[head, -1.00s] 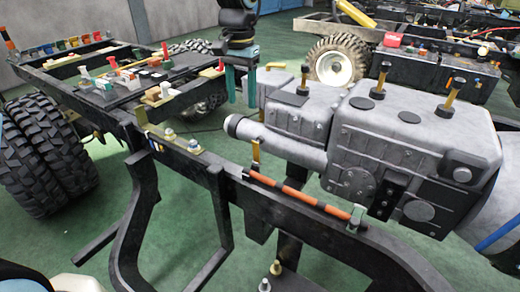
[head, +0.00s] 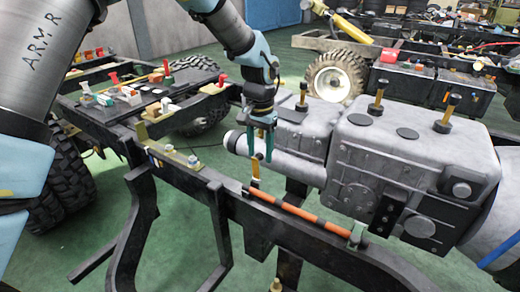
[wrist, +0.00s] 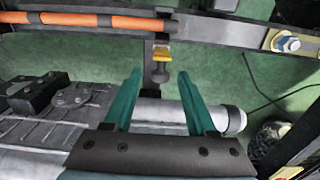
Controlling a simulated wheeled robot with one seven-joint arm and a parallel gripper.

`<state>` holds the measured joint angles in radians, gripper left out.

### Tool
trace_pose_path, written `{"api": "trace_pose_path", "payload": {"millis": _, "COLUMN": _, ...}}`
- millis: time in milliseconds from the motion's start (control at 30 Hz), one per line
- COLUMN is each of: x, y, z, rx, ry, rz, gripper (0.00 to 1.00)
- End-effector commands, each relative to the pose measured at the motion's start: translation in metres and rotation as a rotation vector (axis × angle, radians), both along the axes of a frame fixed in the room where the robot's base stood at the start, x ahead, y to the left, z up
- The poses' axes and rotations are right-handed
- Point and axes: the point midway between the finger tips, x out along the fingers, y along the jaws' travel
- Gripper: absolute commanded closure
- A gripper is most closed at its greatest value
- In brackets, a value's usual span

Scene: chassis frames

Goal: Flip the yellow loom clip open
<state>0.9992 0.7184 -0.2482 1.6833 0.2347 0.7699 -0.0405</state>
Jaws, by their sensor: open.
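The yellow loom clip (head: 256,172) stands at the left end of the orange loom (head: 305,217) on the dark chassis rail. In the wrist view the clip (wrist: 161,54) lies just beyond the fingertips, roughly centred between them. I cannot tell its exact lid angle. My gripper (head: 260,156) points down just above the clip in the head view, with its teal fingers apart and nothing between them. The open fingers (wrist: 160,76) also show in the wrist view, apart from the clip. The clip's lower part is hard to make out.
The grey engine and gearbox block (head: 410,150) stands close on the right, its round shaft housing (head: 290,163) just behind my gripper. A gold bracket with bolts (head: 170,155) sits on the rail at left.

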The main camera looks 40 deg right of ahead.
Motion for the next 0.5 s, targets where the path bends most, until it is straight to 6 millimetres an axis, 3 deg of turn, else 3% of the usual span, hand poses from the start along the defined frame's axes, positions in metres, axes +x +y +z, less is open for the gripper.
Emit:
{"api": "trace_pose_path", "payload": {"millis": 267, "x": 0.0001, "y": 0.0, "z": -0.0016, "rx": 0.0, "ry": 0.0, "rz": 0.0, "gripper": 0.43}}
{"api": "trace_pose_path", "payload": {"millis": 500, "x": 0.0001, "y": -0.0001, "z": -0.0014, "rx": -0.001, "ry": 0.0, "rz": 0.0, "gripper": 0.69}}
